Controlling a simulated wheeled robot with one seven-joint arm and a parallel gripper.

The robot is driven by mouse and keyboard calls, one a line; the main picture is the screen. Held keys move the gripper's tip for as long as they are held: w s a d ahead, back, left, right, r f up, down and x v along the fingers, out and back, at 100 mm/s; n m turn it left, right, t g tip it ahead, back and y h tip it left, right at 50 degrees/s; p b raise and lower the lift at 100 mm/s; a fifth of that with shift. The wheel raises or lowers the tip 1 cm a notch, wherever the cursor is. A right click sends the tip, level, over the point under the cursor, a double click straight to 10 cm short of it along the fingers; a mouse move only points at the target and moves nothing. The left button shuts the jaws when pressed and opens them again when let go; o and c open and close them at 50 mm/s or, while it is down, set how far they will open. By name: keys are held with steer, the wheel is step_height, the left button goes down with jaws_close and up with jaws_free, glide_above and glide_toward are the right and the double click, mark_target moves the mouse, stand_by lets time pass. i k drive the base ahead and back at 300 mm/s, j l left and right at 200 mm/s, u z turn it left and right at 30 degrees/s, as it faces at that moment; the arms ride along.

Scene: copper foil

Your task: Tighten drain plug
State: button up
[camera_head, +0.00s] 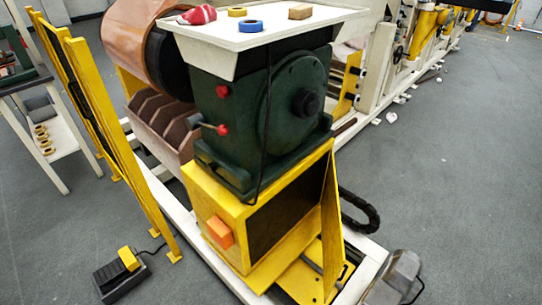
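A dark green machine housing (262,135) stands on a yellow base in the middle of the head view. A black round hub (306,103) sticks out of its right face. Two red knobs show on its left face, the upper one (222,91) and the lower one (222,130) on a short lever. I cannot pick out a drain plug for certain; it may be hidden or too small to tell. My gripper is not in view.
A white tray (260,37) on top holds tape rolls, a red item and a small block. A yellow guard fence (110,130) runs along the left. A foot pedal (118,275) lies at lower left. A grey metal object (395,278) sits at lower right. The right floor is largely clear.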

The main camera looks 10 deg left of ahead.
mark_target(211, 167)
steer(key=i+j+u, duration=0.1)
steer(key=j, duration=0.4)
steer(key=i+j, duration=0.1)
steer(key=j, duration=0.35)
steer(key=i+j+u, duration=0.15)
steer(key=j, duration=0.35)
steer(key=i+j+u, duration=0.1)
steer(key=j, duration=0.35)
steer(key=i+j, duration=0.15)
steer(key=j, duration=0.3)
steer(key=i+j+u, duration=0.15)
steer(key=j, duration=0.3)
steer(key=i+j, duration=0.15)
steer(key=j, duration=0.3)
steer(key=i+j+u, duration=0.15)
steer(key=j, duration=0.25)
